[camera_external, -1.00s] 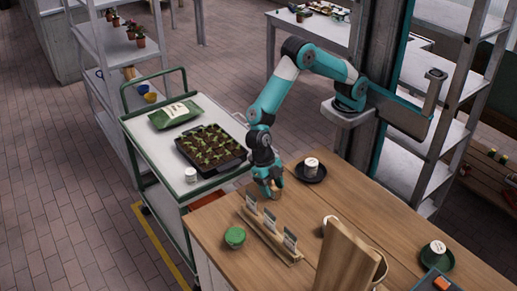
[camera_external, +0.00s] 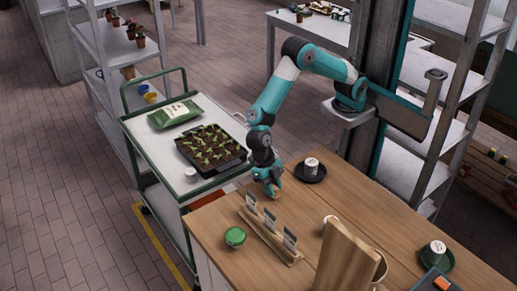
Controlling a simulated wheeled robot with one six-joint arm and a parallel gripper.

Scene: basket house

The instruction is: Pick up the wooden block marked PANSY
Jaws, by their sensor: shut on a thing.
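My gripper (camera_external: 270,189) points down at the back left of the wooden table (camera_external: 215,222), behind the card rack and left of the dark saucer. Its fingers are shut on a small wooden block. The block is mostly hidden by the fingers, and its marking cannot be read at this size. I cannot tell whether it still touches the table top.
A wooden rack (camera_external: 270,240) with several cards stands just in front. A green-lidded jar (camera_external: 235,237) is to its left. A white pot on a dark saucer (camera_external: 311,172) is close on the right. A trolley (camera_external: 200,188) with a seedling tray (camera_external: 212,148) stands left.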

